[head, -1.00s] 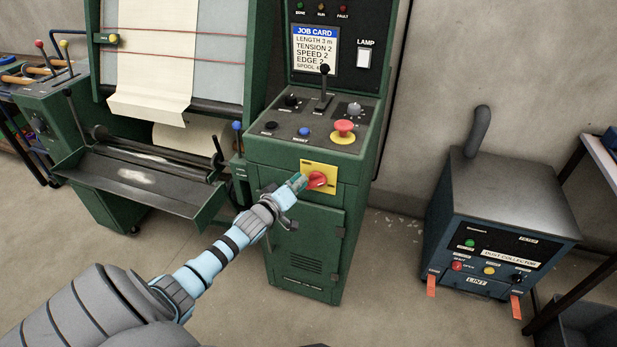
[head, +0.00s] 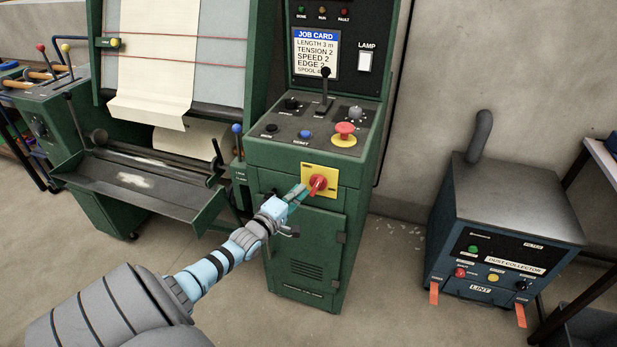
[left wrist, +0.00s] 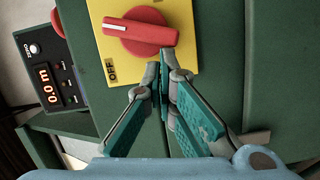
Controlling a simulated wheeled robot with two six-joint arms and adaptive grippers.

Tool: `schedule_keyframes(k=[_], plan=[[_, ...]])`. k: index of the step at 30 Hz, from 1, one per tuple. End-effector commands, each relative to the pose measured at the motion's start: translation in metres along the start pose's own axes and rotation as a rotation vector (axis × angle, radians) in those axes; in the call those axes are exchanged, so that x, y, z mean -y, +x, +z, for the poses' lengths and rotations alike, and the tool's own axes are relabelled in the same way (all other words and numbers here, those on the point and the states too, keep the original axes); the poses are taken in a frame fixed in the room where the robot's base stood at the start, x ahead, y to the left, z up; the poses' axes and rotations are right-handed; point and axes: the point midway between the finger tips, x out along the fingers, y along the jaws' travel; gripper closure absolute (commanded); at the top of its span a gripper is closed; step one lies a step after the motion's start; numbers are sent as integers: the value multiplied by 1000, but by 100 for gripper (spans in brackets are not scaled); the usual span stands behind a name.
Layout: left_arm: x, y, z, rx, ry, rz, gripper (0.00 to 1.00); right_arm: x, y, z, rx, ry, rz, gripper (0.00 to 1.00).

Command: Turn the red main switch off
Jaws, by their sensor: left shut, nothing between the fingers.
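The red main switch (head: 318,184) is a rotary knob on a yellow plate (head: 333,180) on the green cabinet's front. In the head view its handle stands nearly upright. In the left wrist view the red knob (left wrist: 143,33) has a white mark at its left end, and an "OFF" label (left wrist: 112,70) is below that end on the yellow plate (left wrist: 185,62). My left gripper (head: 300,193) is shut and empty, just left of the knob. In the left wrist view its fingertips (left wrist: 163,62) are at the knob's lower edge; I cannot tell whether they touch. My right gripper is out of view.
Above the switch, the sloping console has a red mushroom button (head: 345,130), a black lever (head: 324,92) and several knobs. A metal tray (head: 140,188) juts out at the left.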

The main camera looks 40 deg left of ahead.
Motion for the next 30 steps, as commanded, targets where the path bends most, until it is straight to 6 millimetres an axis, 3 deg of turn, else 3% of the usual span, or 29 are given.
schedule_keyframes(k=[10,30], plan=[[8,1,3,0,-156,39,100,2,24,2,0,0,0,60],[7,1,3,1,-197,49,100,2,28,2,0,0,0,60]])
